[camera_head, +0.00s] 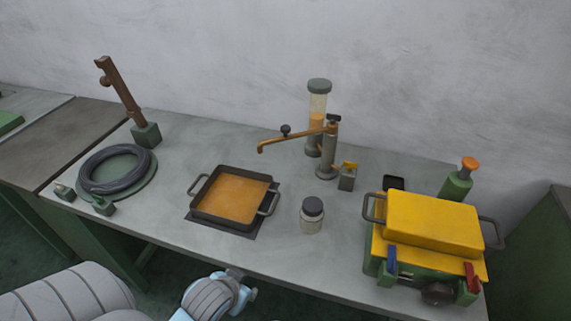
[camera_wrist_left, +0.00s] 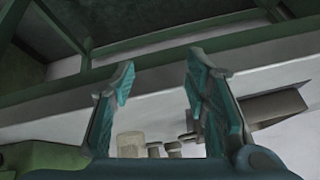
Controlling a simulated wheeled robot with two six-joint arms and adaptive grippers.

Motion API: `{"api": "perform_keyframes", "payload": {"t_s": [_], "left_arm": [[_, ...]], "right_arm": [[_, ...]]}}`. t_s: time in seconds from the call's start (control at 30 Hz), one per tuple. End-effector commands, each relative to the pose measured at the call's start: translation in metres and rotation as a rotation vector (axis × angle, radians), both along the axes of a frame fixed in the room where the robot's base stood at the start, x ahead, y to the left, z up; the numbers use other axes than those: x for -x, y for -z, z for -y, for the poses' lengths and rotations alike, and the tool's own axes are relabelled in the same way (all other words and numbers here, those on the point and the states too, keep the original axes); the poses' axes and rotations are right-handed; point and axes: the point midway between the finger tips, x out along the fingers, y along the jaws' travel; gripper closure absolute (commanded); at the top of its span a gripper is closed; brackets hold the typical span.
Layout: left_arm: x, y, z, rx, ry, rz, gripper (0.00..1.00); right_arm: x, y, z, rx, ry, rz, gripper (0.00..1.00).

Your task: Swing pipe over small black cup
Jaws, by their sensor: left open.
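The pipe (camera_head: 290,138) is a brown swing spout on an upright metal tap post (camera_head: 327,158), pointing left, with its bent tip near the black pan's far side. A small dark, square-looking item (camera_head: 393,183), possibly the small black cup, sits right of the post, behind the yellow-topped machine and partly hidden by it. My left gripper (camera_head: 245,287) is low at the bench's front edge, well short of the pipe. In the left wrist view its teal fingers (camera_wrist_left: 160,75) are apart with nothing between them. My right gripper is not in view.
A handled black pan (camera_head: 232,226) with orange contents lies left of a dark-lidded jar (camera_head: 312,214). A sight-glass cylinder (camera_head: 318,105) stands behind the post. The yellow-topped machine (camera_head: 430,224) and a green bottle (camera_head: 457,183) are at right; a coiled hose (camera_head: 113,168) is at left.

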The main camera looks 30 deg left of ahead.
Motion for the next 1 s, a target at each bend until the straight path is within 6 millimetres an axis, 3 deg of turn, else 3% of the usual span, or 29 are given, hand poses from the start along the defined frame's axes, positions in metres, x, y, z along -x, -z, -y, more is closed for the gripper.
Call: {"api": "perform_keyframes", "payload": {"t_s": [0.1, 0.2, 0.3, 0.43, 0.5, 0.63, 1.0], "left_arm": [[-0.070, -0.046, -0.039, -0.060, -0.088, 0.297, 0.58], [-0.128, -0.094, -0.066, -0.070, -0.114, 0.579, 0.58], [-0.174, -0.147, -0.079, -0.044, -0.079, 0.828, 0.58], [-0.207, -0.199, -0.080, 0.012, 0.008, 1.033, 0.58], [-0.215, -0.210, -0.079, 0.032, 0.033, 1.073, 0.58], [-0.234, -0.213, -0.081, 0.040, 0.032, 1.080, 0.58], [-0.323, -0.214, -0.092, 0.041, 0.032, 1.077, 0.58]], "right_arm": [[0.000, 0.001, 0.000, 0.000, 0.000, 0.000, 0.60], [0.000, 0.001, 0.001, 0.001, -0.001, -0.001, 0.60], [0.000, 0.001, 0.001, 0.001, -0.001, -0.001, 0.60], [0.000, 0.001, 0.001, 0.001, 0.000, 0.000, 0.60], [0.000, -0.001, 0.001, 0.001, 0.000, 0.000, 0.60], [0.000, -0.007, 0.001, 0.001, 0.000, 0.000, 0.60], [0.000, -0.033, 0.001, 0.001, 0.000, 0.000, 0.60]]}}
